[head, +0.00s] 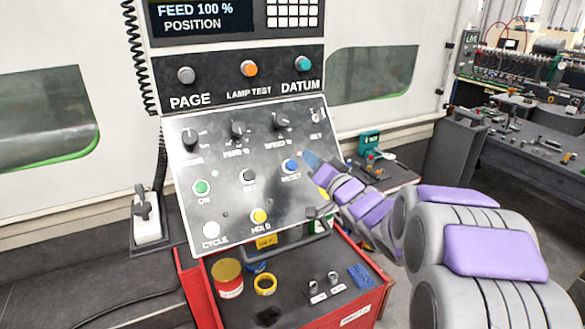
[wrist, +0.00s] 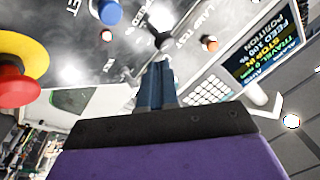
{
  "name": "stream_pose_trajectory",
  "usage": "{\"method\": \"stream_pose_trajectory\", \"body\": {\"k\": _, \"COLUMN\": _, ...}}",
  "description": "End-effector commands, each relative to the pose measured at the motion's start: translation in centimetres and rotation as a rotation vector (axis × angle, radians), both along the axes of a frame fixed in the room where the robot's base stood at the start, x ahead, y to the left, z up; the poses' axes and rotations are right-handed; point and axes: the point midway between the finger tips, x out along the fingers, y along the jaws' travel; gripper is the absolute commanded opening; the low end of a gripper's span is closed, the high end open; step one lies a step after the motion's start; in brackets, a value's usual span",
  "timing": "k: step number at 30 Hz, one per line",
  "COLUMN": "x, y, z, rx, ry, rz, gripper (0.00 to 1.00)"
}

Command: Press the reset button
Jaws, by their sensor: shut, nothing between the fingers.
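The reset button (head: 291,166) is a round blue cap at the right of the sloped grey control panel (head: 222,225), with its label just below. It also shows at the top edge of the wrist view (wrist: 108,12), left of my fingertips and partly cut off. My gripper (head: 308,157) reaches in from the right, its blue-grey fingers shut and empty. Its tip lies just right of and slightly above the button in the head view. In the wrist view the closed fingers (wrist: 160,68) point towards a dark knob (wrist: 161,38), not at the blue cap. I cannot tell how far the tip is from the panel.
A red mushroom button on a yellow base (wrist: 18,80) shows at the left of the wrist view. A red cart (head: 340,318) with small items stands below.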

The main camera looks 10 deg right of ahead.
Motion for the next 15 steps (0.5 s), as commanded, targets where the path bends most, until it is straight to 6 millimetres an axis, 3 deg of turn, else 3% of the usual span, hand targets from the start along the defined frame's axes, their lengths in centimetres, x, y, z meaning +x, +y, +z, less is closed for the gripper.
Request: {"method": "stream_pose_trajectory", "body": {"k": 15, "x": 4.7, "y": 1.5, "z": -4.1, "rx": 0.002, "ry": 0.004, "rz": 0.002, "gripper": 0.00}}
